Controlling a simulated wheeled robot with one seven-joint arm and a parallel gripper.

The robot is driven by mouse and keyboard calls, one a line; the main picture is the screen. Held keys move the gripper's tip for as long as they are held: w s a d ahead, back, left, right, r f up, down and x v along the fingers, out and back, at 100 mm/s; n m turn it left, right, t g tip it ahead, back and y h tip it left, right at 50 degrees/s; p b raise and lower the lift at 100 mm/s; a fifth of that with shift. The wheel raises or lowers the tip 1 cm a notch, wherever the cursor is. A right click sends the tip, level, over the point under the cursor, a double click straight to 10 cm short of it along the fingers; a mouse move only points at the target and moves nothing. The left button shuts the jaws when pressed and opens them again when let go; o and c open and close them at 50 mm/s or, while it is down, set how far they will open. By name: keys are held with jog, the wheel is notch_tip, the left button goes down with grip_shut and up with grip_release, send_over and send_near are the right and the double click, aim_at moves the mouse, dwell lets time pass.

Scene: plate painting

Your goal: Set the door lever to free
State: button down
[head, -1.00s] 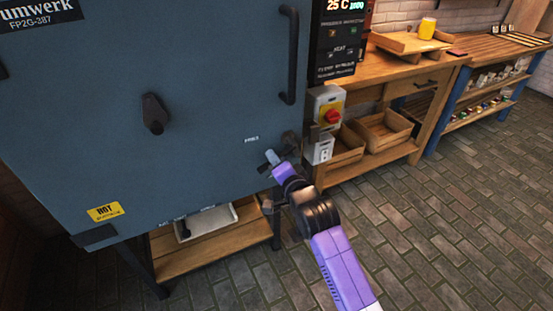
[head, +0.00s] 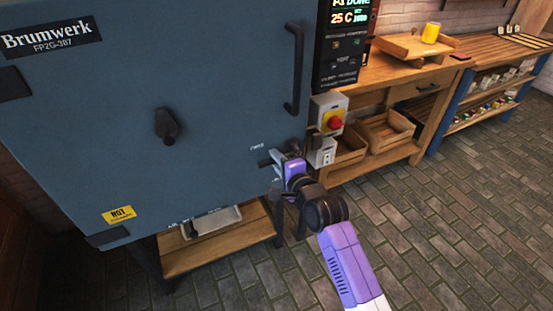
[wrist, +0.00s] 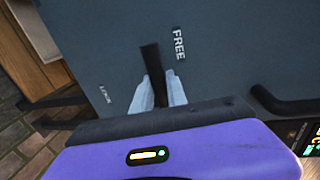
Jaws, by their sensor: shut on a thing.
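The door lever is a short dark bar (wrist: 150,58) on the blue-grey kiln door (head: 215,90). It also shows at the door's lower right in the head view (head: 265,163). My gripper (wrist: 160,88) is shut on the lever, with its pale fingers on either side and the bar's end sticking out beyond them. In the head view my gripper (head: 277,180) is at the door's lower right edge. A white FREE label (wrist: 179,44) lies close beside the lever's end; a LOCK label (wrist: 105,94) is farther off to the left. The lever's pivot is hidden.
A black door handle (head: 295,70) is above the lever. A switch box with a red knob (head: 333,121) and a socket box (head: 321,153) stand close to the right of my gripper. A wooden bench with crates (head: 387,132) is behind. The brick floor at right is clear.

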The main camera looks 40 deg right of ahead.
jog(key=shift+d, duration=0.1)
jog(key=c, duration=1.3)
grip_release()
jog(key=shift+v, duration=3.95)
